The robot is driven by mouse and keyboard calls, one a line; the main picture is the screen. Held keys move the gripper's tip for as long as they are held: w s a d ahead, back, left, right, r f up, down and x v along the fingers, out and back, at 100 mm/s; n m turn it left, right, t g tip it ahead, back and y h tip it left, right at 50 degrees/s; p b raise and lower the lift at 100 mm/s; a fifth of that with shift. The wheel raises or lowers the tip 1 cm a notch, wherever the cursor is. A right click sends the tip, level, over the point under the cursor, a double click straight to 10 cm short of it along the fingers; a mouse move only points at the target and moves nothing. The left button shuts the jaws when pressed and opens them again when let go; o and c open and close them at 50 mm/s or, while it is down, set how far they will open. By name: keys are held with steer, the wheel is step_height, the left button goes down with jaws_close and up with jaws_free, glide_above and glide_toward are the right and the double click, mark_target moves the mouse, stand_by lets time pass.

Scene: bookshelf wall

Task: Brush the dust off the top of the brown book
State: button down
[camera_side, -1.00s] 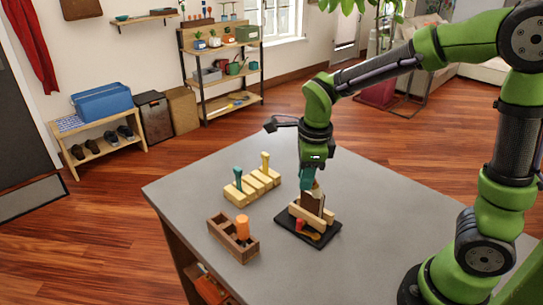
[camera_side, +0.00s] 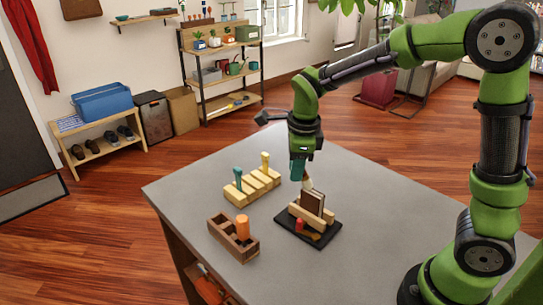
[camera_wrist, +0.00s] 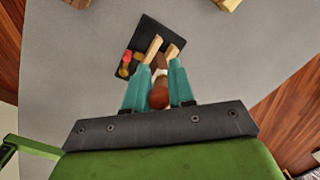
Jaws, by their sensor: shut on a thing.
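The brown book (camera_side: 312,201) stands upright between light wooden rails (camera_side: 308,217) on a black base (camera_side: 290,234). In the wrist view the rails (camera_wrist: 152,48) and black base (camera_wrist: 147,28) lie beyond my fingers. My gripper (camera_side: 298,174) has teal fingers and is above and to the left of the book in the side view. It is shut on a brush, whose rounded brown handle (camera_wrist: 160,95) shows between the fingers in the wrist view. The pale brush tip (camera_side: 307,184) is close to the book's top; I cannot tell whether they touch. No dust can be made out.
A red and yellow item (camera_side: 300,226) lies on the base's front. A wooden rack (camera_side: 251,186) with a teal and a yellow handle stands at the back left. A brown box (camera_side: 232,240) with an orange handle (camera_side: 242,226) stands at the left. The grey table (camera_side: 190,185) is otherwise clear.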

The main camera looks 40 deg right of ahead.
steer(key=shift+s, duration=2.05)
steer(key=w, duration=0.4)
steer(key=shift+w+a, duration=0.25)
steer(key=shift+w, duration=0.05)
steer(key=shift+r, duration=2.95)
steer(key=shift+r, duration=1.55)
